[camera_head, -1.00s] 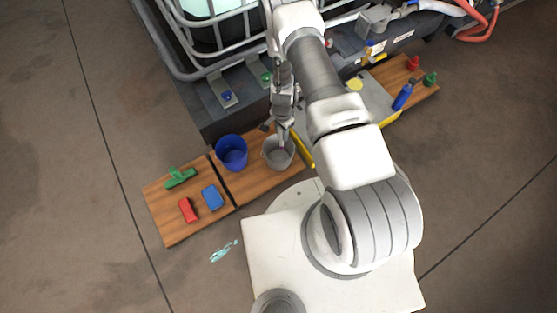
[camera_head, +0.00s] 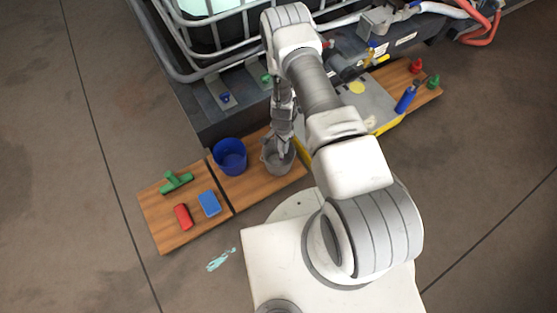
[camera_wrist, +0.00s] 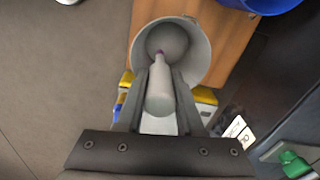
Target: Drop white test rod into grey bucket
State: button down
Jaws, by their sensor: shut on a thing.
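The grey bucket (camera_head: 279,166) stands on a wooden board, right of a blue bucket, in the head view. In the wrist view the grey bucket (camera_wrist: 201,48) lies straight ahead of the fingers, its mouth facing the camera. My gripper (camera_head: 281,150) is over the grey bucket's mouth. In the wrist view my gripper (camera_wrist: 160,80) is shut on the white test rod (camera_wrist: 159,96), a pale cylinder with a narrow far end. That end overlaps the bucket's opening. I cannot tell how deep it reaches. The rod is hard to make out in the head view.
The blue bucket (camera_head: 230,156) stands close to the left. A green tool (camera_head: 177,181), a red block (camera_head: 183,217) and a blue block (camera_head: 209,203) lie on the left board. The dark platform with a caged tank (camera_head: 215,60) is behind. Blue, red and green bottles stand at right.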

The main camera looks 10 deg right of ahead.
jog(key=shift+c, duration=2.3)
grip_release()
jog(key=shift+r, duration=0.1)
notch_tip(320, 180, up, 17)
jog(key=p, duration=0.6)
jog(key=shift+r, duration=0.15)
